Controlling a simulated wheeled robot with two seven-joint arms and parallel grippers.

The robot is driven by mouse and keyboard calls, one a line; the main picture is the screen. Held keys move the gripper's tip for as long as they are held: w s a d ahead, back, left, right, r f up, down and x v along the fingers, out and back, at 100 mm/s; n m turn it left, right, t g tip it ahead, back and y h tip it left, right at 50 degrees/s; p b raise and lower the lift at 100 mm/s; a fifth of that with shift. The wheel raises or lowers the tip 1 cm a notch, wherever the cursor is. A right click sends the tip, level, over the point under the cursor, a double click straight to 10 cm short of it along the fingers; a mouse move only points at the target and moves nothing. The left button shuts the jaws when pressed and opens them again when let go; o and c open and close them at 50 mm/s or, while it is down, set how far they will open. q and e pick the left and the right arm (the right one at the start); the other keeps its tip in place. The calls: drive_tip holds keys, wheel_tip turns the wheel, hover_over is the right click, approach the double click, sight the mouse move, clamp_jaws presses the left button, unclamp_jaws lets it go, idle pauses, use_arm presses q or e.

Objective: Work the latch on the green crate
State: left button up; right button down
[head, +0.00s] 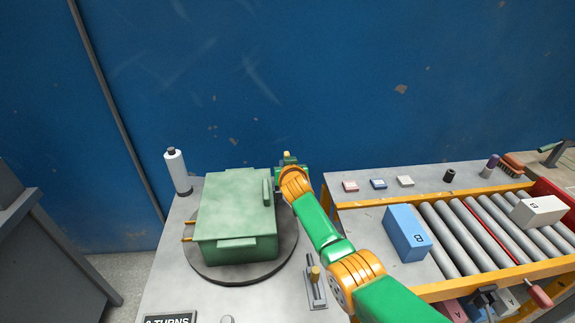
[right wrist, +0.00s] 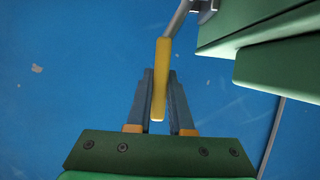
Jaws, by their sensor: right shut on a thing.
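The green crate (head: 235,192) sits on a round dark turntable (head: 290,250) on a grey table, and its green edge (right wrist: 270,70) shows at upper right in the right wrist view. A yellow latch handle (right wrist: 162,55) on a grey metal rod stands beside the crate's edge there. My right gripper (right wrist: 161,75) is shut on the yellow handle, with one blue-grey finger on each side. In the head view my right gripper (head: 290,163) is at the crate's far right corner, where the arm partly hides the latch. My left gripper is not in view.
A white bottle (head: 176,172) stands behind the crate at left. A small toggle fixture (head: 315,285) is at the front right. A blue box (head: 406,233) stands beside a roller conveyor (head: 455,240) at right. A blue wall (head: 300,80) rises close behind.

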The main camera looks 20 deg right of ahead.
drive_tip(key=c, duration=0.8)
unclamp_jaws()
drive_tip(key=shift+a, duration=0.1)
drive_tip(key=shift+s+a+r+p, duration=0.1)
drive_tip(key=shift+s+r+p, duration=0.15)
drive_tip(key=shift+s+p, duration=0.15)
drive_tip(key=p+v, duration=0.1)
drive_tip(key=v, duration=0.5)
